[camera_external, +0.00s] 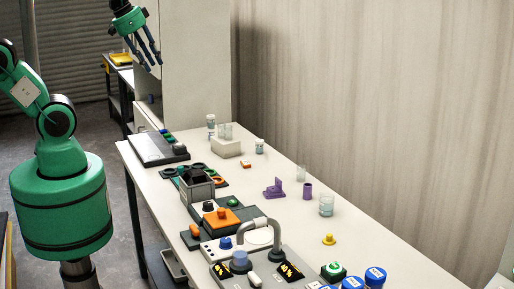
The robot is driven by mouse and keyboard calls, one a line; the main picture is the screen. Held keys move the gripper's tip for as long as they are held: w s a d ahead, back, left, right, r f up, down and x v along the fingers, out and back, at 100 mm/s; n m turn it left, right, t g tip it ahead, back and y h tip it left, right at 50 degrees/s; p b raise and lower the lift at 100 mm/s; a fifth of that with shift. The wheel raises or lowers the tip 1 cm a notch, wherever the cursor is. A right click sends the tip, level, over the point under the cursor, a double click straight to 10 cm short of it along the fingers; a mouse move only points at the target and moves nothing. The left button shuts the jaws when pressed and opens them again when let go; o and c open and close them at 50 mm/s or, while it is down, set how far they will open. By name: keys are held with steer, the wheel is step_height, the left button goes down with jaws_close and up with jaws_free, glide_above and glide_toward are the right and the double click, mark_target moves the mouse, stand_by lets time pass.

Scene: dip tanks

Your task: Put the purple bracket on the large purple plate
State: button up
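A purple bracket (275,188), with an upright part and a low flat part, sits on the white table right of its middle. I cannot make out a separate large purple plate in this view. My gripper (154,66) is raised at the top left, far from the bracket and well above the table.
A small purple cylinder (308,191) stands right of the bracket, near a glass beaker (326,206). An orange block (246,164) lies behind. Dark trays and a grey box (197,185) stand left. A curved grey handle (262,232) rises in front.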

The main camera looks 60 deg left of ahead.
steer(key=shift+n, duration=0.7)
steer(key=s, duration=0.4)
steer(key=shift+a+f, duration=0.1)
steer(key=shift+f, duration=0.25)
step_height(320, 180, down, 11)
steer(key=b, duration=1.1)
